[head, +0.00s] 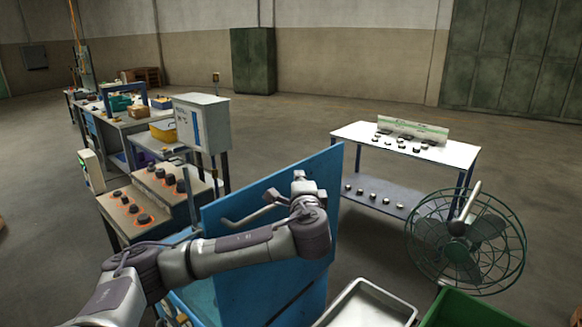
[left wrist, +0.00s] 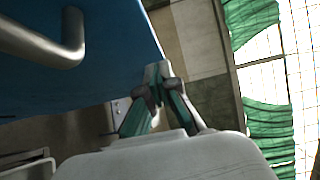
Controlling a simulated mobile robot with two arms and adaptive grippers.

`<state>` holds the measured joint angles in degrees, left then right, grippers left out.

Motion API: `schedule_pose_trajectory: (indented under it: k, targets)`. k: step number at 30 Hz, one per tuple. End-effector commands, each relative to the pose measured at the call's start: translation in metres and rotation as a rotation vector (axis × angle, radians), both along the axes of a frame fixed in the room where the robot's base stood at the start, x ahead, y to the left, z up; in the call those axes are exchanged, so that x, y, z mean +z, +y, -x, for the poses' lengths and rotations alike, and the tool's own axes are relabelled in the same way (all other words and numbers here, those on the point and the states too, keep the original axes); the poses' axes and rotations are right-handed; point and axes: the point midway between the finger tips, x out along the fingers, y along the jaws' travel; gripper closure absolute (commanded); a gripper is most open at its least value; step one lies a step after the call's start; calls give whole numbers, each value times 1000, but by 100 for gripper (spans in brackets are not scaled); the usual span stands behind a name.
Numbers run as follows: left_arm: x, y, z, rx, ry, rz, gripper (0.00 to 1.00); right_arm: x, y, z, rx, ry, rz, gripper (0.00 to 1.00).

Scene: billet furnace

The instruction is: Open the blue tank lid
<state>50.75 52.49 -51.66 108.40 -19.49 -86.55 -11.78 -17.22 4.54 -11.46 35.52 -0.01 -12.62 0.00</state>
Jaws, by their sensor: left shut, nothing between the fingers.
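The blue tank lid (head: 268,186) stands steeply raised above the blue tank (head: 240,290) in the head view. A bent metal handle (head: 238,220) sticks out from its face. My left gripper (head: 274,197) is by the lid's face near the handle, partly hidden by my wrist. In the left wrist view, the gripper's fingertips (left wrist: 159,72) are together and empty, beside the lid's edge in the picture. The lid (left wrist: 110,50) fills the upper left there, with the handle (left wrist: 68,45) apart from the fingers. My right gripper is not in view.
A control desk with knobs (head: 143,218) and a grey cabinet (head: 203,122) stand left of the tank. A white table (head: 445,152) is behind, right. A green fan (head: 465,242), a metal tray (head: 368,308) and a green bin (head: 465,310) are at the right. Open floor lies beyond.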

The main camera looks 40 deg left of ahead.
Motion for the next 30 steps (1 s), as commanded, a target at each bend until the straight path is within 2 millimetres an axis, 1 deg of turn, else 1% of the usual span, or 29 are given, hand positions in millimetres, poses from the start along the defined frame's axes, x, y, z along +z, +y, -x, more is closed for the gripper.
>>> schedule_pose_trajectory:
  k: [1, 6, 10, 18, 21, 23, 26, 27, 30]
  targets:
    - [5, 9, 1, 4, 3, -4, 100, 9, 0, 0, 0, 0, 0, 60]
    - [1, 24, -1, 2, 3, -2, 100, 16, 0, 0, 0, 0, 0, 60]
    - [0, 28, -1, 1, 1, 0, 100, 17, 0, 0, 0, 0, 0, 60]
    - [-1, 27, -1, 0, 1, 1, 100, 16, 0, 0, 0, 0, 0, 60]
    - [-2, 33, -2, 2, 2, -1, 100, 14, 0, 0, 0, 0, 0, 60]
    - [-3, 43, -3, 5, 1, -2, 100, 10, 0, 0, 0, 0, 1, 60]
    - [-6, 70, -4, 10, 3, -2, 100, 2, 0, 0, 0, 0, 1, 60]
    - [-6, 82, -5, 10, 4, -2, 100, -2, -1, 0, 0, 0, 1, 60]
    - [-6, 112, -8, 9, 9, 22, 100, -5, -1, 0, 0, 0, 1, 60]
